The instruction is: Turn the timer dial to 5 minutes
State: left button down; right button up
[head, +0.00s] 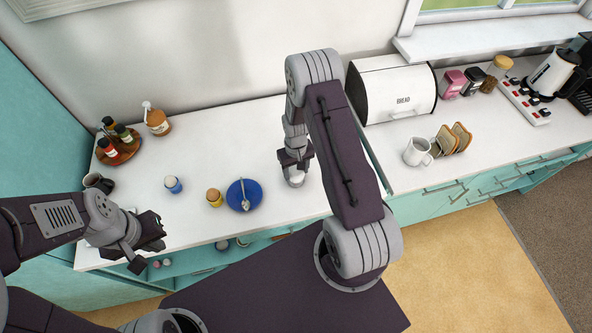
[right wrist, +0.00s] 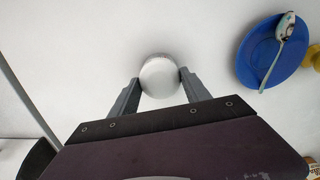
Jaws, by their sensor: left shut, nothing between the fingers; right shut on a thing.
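The timer (head: 296,181) is a small white round thing standing on the white counter, to the right of the blue plate. In the right wrist view the timer (right wrist: 159,76) shows from above as a pale disc with a ridged edge; no marks or numbers can be read on it. My right gripper (head: 294,167) points down over the timer and is shut on it, one finger on each side. My left gripper (head: 152,234) is shut and empty near the counter's front edge, at the left.
A blue plate (head: 235,203) with a spoon (head: 245,196) lies left of the timer, beside a yellow egg cup (head: 214,199) and a blue egg cup (head: 173,186). A bread bin (head: 395,90) stands right, behind my right arm. A mug (head: 417,152) and toast rack (head: 452,140) are further right.

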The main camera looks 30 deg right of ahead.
aim_at(296, 171)
jog(key=o, duration=1.4)
jog(key=shift+r, duration=0.1)
jog(key=shift+w+r, duration=0.1)
jog(key=shift+r, duration=0.25)
notch_tip(296, 171, up, 8)
jog(key=shift+f+b, duration=0.25)
jog(key=shift+b, duration=1)
jog(key=shift+r, duration=0.3)
